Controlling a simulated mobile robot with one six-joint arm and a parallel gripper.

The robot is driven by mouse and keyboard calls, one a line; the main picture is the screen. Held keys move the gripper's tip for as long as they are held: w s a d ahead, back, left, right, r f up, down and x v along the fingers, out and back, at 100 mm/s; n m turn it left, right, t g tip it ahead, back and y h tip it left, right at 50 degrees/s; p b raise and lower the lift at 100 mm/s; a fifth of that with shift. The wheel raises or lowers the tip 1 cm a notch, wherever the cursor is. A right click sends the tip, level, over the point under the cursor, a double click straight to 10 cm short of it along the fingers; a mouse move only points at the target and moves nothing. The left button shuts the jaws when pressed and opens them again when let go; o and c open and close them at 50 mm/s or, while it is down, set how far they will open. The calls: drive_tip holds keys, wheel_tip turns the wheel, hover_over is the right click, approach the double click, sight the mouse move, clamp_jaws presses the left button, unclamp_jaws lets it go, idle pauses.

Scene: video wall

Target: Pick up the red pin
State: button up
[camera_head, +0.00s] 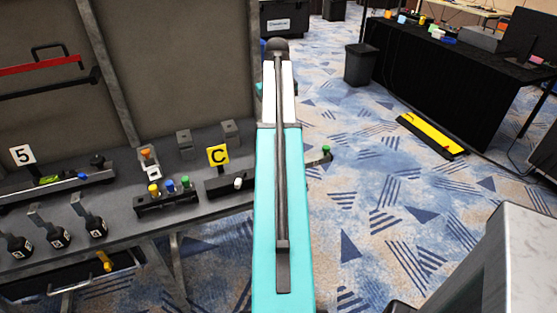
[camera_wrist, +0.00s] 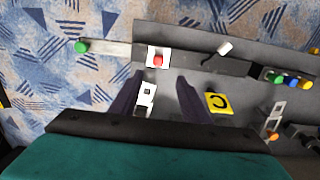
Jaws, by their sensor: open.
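The red pin (camera_wrist: 158,61) stands on a small white plate (camera_wrist: 152,50) at the edge of the grey workbench, upper middle of the wrist view. My gripper (camera_wrist: 161,84) is open, with its two dark fingers spread and nothing held between them. In the wrist view the red pin lies just beyond the fingertips, between their lines; the height gap cannot be told. In the head view the red pin does not show, and my teal arm covers that part of the bench.
A white fixture (camera_wrist: 147,97) shows between the fingers. A yellow C sign (camera_head: 217,155), a white pin (camera_head: 238,183) and a block with yellow, blue and green pins (camera_head: 168,205) stand nearby. A green pin (camera_head: 326,149) sits on a bar past the bench edge. Carpet lies right.

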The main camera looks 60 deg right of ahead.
drive_tip(key=shift+f, duration=0.1)
drive_tip(key=shift+f+p, duration=0.6)
drive_tip(key=shift+f, duration=3.65)
drive_tip(key=shift+d+f+p, duration=0.2)
drive_tip(key=shift+f+p, duration=0.55)
drive_tip(key=shift+f, duration=1.85)
clamp_jaws()
drive_tip(key=shift+r, duration=0.15)
